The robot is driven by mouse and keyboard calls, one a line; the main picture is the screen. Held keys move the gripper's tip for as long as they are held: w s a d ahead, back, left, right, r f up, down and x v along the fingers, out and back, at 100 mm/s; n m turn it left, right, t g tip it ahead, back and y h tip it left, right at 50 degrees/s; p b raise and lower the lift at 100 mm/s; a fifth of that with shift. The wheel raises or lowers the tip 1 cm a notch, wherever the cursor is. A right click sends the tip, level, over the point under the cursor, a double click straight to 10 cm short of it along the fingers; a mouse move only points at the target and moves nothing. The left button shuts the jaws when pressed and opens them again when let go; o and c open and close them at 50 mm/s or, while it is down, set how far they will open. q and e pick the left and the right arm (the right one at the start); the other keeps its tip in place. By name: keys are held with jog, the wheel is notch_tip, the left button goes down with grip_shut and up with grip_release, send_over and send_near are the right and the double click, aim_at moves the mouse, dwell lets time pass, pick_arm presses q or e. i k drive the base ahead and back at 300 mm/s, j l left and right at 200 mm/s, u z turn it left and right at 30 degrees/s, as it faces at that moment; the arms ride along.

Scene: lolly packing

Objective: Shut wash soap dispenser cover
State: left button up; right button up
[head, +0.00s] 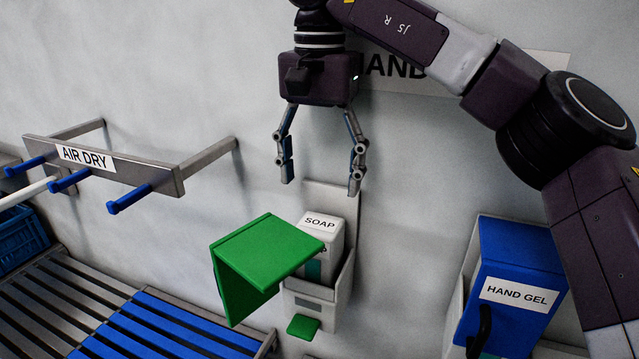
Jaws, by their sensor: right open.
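The soap dispenser (339,289) is fixed to the wall at the lower middle, with a white holder and a white block labelled SOAP (322,224) in it. Its green cover (262,252) is swung open and sticks out to the left and front of the holder. A small green tab (303,327) shows at the bottom of the dispenser. My right gripper (320,185) hangs above the dispenser, pointing down. Its two fingers are apart with nothing between them, and it does not appear to touch the cover. My left gripper is not in view.
A blue HAND GEL dispenser (519,264) is on the wall at the right, below my right arm. A grey AIR DRY rack (118,172) with blue pegs juts out at the left. A slatted bench (160,325) and a blue crate (20,240) are at the lower left.

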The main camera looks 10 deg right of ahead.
aim_at(250, 262)
jog(key=k, duration=2)
